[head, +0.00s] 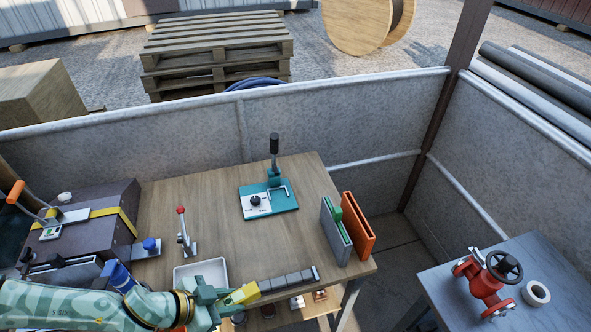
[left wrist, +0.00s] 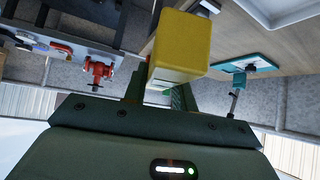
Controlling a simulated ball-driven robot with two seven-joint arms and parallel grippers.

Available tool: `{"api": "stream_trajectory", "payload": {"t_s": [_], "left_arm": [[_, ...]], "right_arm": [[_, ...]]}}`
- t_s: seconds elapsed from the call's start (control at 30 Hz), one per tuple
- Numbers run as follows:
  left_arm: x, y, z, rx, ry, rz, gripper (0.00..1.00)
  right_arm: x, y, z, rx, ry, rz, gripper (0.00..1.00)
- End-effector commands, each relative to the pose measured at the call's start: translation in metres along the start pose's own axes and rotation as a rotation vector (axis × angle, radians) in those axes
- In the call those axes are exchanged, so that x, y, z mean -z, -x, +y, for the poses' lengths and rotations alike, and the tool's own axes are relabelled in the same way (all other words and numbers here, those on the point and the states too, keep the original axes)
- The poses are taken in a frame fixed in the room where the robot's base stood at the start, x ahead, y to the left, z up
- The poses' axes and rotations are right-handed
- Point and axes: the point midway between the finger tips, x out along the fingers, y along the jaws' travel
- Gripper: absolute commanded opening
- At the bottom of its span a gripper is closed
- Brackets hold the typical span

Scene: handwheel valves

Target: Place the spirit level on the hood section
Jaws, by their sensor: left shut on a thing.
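My left gripper (head: 228,297) is shut on a yellow block (head: 245,293), which looks like the spirit level. It is held over the front edge of the wooden table. In the left wrist view the yellow block (left wrist: 180,47) sticks out from between the fingers of the left gripper (left wrist: 158,95); I see mainly its end and one side. A dark brown box-like part with a yellow stripe (head: 112,198), probably the hood section, stands at the table's left, well apart from the block. My right gripper is not in view.
The wooden table (head: 225,245) bears a teal fixture (head: 285,203), a red-knobbed lever (head: 184,238) and a white tray (head: 212,268). A red handwheel valve (head: 486,282) stands on the grey table at right.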

Motion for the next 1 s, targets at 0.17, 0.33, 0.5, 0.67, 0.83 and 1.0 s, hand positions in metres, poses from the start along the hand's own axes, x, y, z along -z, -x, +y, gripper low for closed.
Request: {"api": "stream_trajectory", "payload": {"t_s": [0.17, 0.33, 0.5, 0.67, 0.83, 1.0], "left_arm": [[0.037, 0.002, -0.029, 0.102, 0.095, 0.004, 0.00], [0.082, 0.009, -0.056, 0.226, 0.216, 0.006, 0.00], [0.128, 0.029, -0.077, 0.372, 0.362, 0.005, 0.00], [0.157, 0.059, -0.094, 0.498, 0.486, 0.004, 0.00], [0.162, 0.095, -0.110, 0.608, 0.592, 0.002, 0.00], [0.143, 0.114, -0.122, 0.696, 0.671, 0.000, 0.00]], "right_arm": [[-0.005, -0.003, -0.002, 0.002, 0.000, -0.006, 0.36], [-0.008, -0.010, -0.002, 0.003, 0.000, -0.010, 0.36], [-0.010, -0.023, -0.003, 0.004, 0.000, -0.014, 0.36], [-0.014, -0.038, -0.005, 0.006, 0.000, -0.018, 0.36], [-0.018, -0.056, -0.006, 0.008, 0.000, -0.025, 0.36], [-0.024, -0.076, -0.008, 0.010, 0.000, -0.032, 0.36]]}}
